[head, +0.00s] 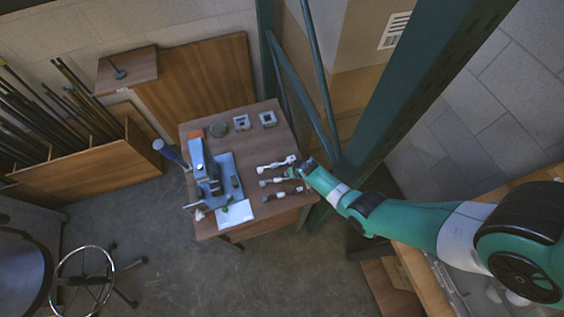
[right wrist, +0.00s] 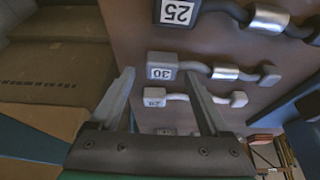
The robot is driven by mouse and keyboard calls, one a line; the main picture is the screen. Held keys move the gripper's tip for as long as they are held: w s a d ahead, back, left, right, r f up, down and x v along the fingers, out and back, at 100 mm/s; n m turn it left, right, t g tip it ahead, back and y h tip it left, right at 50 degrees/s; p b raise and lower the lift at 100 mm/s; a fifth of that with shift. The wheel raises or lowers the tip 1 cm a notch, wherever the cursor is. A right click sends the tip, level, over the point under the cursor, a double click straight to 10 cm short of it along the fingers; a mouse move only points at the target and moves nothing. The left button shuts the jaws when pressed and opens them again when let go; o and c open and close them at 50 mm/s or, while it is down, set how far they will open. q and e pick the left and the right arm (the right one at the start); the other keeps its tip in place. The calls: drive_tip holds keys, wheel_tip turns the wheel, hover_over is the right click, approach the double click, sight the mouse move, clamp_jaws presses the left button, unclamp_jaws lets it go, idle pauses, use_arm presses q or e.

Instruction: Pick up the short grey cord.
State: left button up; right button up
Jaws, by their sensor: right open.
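A short light-grey cord (right wrist: 205,97) with a pale numbered block at its left end lies on the brown table top in the right wrist view, partly behind my right gripper's right finger. A longer dark-grey cord (right wrist: 215,72) with a silver sleeve and a block marked 30 lies just above it. A thicker dark cord (right wrist: 292,25) with a block marked 25 lies at the top. In the head view, several cords (head: 275,182) lie near the table's right edge. My right gripper (right wrist: 160,74) is open and empty, above the cords. It also shows at their right ends in the head view (head: 304,168). My left gripper is not visible.
The table (head: 258,143) also bears a blue-grey machine (head: 206,175), a white sheet (head: 235,214) and small square parts (head: 267,119). A green post (head: 405,95) stands close to my right arm. A large cardboard box (head: 362,35) is behind the table.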

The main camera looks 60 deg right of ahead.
clamp_jaws()
idle(0.3)
drive_tip(key=shift+r, duration=0.1)
